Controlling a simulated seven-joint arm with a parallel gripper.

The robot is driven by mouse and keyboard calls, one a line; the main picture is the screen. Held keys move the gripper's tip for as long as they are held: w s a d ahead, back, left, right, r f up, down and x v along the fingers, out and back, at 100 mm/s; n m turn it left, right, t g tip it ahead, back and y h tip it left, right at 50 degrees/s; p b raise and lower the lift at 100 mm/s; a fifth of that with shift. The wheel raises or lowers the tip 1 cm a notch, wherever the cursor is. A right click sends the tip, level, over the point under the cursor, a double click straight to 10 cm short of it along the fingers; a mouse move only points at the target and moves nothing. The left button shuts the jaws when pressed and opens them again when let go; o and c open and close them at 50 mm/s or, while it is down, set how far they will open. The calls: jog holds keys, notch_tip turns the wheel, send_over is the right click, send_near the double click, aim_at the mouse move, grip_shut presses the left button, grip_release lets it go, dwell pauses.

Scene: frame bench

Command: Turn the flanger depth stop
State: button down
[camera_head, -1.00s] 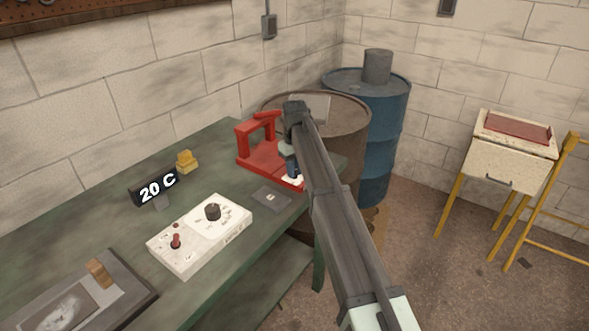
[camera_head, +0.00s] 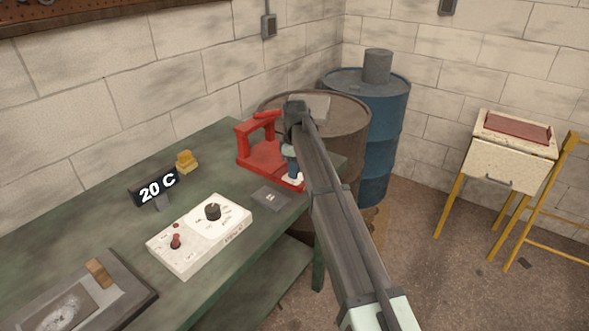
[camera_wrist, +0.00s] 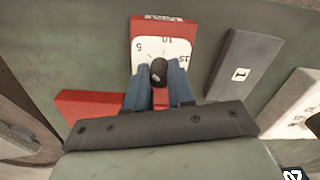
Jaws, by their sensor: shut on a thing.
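The flanger (camera_head: 262,158) is a red frame with a handle at the far end of the green bench. Its depth stop (camera_wrist: 158,72) is a dark knob on a white dial (camera_wrist: 172,50); 5, 10 and 15 can be read around it. My gripper (camera_wrist: 159,84) has its blue fingers on either side of the knob and is shut on it. In the head view my gripper (camera_head: 291,165) comes down over the flanger's right end, and my arm hides part of it there. The knob itself is hidden in the head view.
A small dark plate (camera_head: 271,198) lies in front of the flanger. A white control box (camera_head: 199,236) with a knob and red switch, a "20 C" display (camera_head: 157,188) and a yellow block (camera_head: 187,161) share the bench. Drums (camera_head: 378,135) stand behind.

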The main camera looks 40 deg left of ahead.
dwell(0.4)
jog(key=c, duration=1)
grip_release()
notch_tip(320, 180, up, 14)
jog(key=shift+f, duration=0.1)
